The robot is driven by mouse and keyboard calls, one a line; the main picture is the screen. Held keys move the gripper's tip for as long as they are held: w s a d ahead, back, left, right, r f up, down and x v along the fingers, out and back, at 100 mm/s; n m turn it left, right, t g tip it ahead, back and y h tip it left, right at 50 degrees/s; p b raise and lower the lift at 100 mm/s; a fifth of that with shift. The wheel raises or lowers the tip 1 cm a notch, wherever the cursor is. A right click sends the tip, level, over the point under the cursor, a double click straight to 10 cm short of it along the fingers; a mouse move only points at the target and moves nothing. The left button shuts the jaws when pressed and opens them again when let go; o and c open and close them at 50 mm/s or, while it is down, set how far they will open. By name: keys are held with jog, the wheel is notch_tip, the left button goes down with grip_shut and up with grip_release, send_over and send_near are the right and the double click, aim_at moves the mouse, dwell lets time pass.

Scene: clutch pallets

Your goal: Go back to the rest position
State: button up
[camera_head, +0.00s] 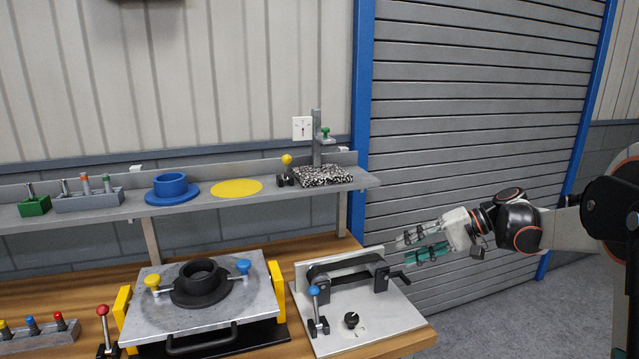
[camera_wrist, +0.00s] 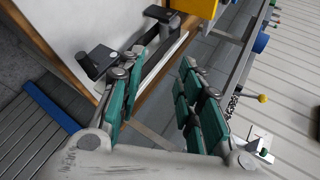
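My gripper (camera_head: 412,246) is raised in the air to the right of the workbench in the head view, fingers pointing left. It hangs beyond the bench's right end, in front of the grey shutter. In the wrist view its green-padded fingers (camera_wrist: 163,62) are apart, with nothing held between them. The grey fixture plate (camera_head: 378,325) with a black clamp bar (camera_head: 345,270) and crank handle is the closest thing on the bench, left of and below my gripper. It also shows past the fingers in the wrist view (camera_wrist: 85,25).
The wooden bench (camera_head: 417,340) also carries a metal plate (camera_head: 185,318) with a black ring (camera_head: 200,285) and yellow and blue knobs. The shelf (camera_head: 115,213) above holds a blue flanged ring (camera_head: 171,187), a yellow disc (camera_head: 237,188) and a gauge stand (camera_head: 317,140). A ribbed shutter (camera_head: 470,110) stands behind my arm.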

jog(key=s+a+r+t+h, duration=0.1)
jog(key=s+a+r+h, duration=0.25)
jog(key=s, duration=0.45)
jog(key=s+a+r+t+h, duration=0.1)
jog(key=s+a+r+h, duration=0.2)
jog(key=s, duration=0.6)
jog(key=s+d+f+n+t+h, duration=0.1)
jog(key=s+f+h, duration=0.1)
jog(key=s+f, duration=0.3)
jog(key=s+d+f+n+t+h, duration=0.1)
jog(key=s+f, duration=0.4)
jog(key=s, duration=0.5)
jog(key=shift+s+d+n+t+h+b, duration=0.3)
jog(key=shift+s+d+h+b, duration=0.15)
jog(key=shift+h, duration=0.5)
